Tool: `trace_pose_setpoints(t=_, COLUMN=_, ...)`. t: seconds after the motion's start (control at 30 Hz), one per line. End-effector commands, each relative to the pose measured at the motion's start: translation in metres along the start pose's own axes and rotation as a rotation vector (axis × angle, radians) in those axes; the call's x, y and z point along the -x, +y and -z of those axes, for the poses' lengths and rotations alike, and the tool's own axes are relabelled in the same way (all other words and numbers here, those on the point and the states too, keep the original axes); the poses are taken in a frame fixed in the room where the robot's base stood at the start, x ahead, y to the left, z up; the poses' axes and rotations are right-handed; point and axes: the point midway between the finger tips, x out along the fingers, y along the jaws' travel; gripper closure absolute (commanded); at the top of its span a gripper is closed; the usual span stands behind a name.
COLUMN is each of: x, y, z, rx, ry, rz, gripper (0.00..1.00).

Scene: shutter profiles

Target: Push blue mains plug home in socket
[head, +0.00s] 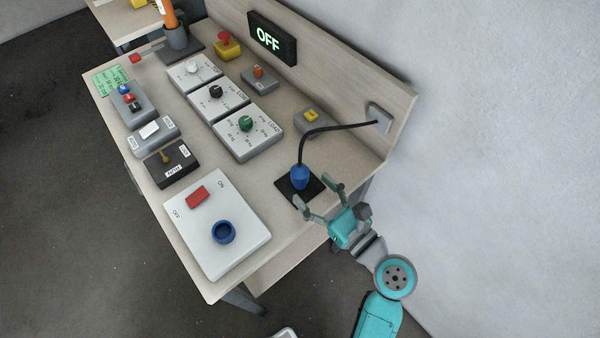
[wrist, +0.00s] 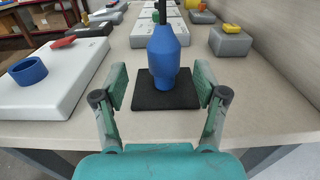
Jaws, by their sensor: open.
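The blue mains plug (head: 299,176) stands upright on a black square pad (head: 287,187) near the bench's front edge, with a black cable rising from its top. My gripper (head: 318,200) is open, its fingers to either side of the plug's near side. In the wrist view the plug (wrist: 163,55) stands between the fingers of my gripper (wrist: 162,88), with a gap at each side. The socket, a blue ring (head: 223,232), sits on a white panel (head: 244,250) to the left of the pad and looks empty. The blue ring (wrist: 28,71) also shows in the wrist view.
A red rocker switch (head: 197,196) is on the white panel. The cable (head: 330,130) runs to a grey wall box (head: 380,118). White dial boxes (head: 247,134) and a yellow-button box (head: 311,121) stand behind. A display (head: 271,38) reads OFF.

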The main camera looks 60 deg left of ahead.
Motion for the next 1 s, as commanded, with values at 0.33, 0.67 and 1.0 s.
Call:
trace_pose_setpoints(t=0.33, x=-0.035, y=-0.004, z=-0.002, rx=0.002, ry=0.000, rz=-0.002, gripper=0.28)
trace_pose_setpoints(t=0.67, x=-0.057, y=-0.005, z=-0.001, rx=0.001, ry=0.001, rz=0.002, gripper=0.28)
trace_pose_setpoints(t=1.0, x=-0.056, y=-0.005, z=-0.001, rx=0.001, ry=0.001, rz=0.002, gripper=0.78)
